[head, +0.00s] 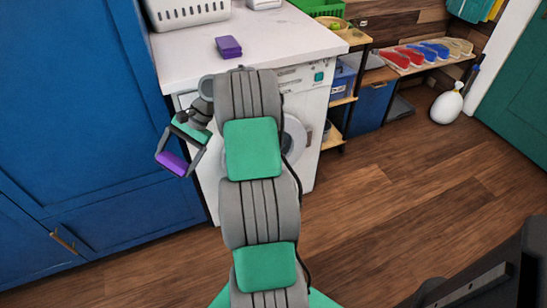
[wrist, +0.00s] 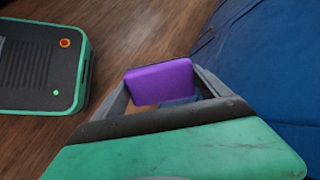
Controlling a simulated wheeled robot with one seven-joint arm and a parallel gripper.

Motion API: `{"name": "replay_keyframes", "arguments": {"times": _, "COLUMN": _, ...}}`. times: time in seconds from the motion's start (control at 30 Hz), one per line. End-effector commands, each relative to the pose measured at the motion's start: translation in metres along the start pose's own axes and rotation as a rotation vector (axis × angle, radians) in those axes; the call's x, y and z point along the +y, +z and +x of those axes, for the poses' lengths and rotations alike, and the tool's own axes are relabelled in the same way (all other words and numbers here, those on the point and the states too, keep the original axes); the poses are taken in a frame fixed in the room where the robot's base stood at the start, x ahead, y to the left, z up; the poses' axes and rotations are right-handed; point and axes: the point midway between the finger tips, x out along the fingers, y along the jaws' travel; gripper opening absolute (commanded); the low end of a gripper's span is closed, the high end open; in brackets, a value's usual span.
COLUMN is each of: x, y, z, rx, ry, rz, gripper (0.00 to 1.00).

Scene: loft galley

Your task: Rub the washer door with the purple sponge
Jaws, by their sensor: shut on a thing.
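My gripper (head: 175,158) is left of the washer in the head view, shut on the purple sponge (head: 171,164). The sponge also shows between the fingers in the wrist view (wrist: 160,82). The washer (head: 314,108) is white and stands under the counter. Its round door (head: 296,138) is mostly hidden behind my arm; only part of its right side shows. The sponge is apart from the door, out to the left near the blue cabinet.
A second purple block (head: 228,46) lies on the white counter (head: 290,40), near a white basket (head: 188,11). Blue cabinets (head: 80,120) stand close on the left. A wooden shelf unit (head: 345,90) stands right of the washer.

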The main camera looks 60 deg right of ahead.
Motion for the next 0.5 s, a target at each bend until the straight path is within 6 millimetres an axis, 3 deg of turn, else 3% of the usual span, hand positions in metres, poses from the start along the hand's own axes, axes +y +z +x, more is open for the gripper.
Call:
{"name": "replay_keyframes", "arguments": {"times": 0.03, "x": 0.012, "y": -0.02, "z": 0.007, "rx": 0.005, "ry": -0.086, "rz": 0.076, "gripper": 0.53}}
{"name": "replay_keyframes", "arguments": {"times": 0.27, "x": 0.04, "y": -0.075, "z": -0.004, "rx": 0.061, "ry": -0.513, "rz": 0.372, "gripper": 0.53}}
{"name": "replay_keyframes", "arguments": {"times": 0.37, "x": 0.059, "y": -0.102, "z": -0.014, "rx": 0.118, "ry": -0.73, "rz": 0.487, "gripper": 0.53}}
{"name": "replay_keyframes", "arguments": {"times": 0.5, "x": 0.104, "y": -0.147, "z": -0.04, "rx": 0.25, "ry": -1.089, "rz": 0.632, "gripper": 0.53}}
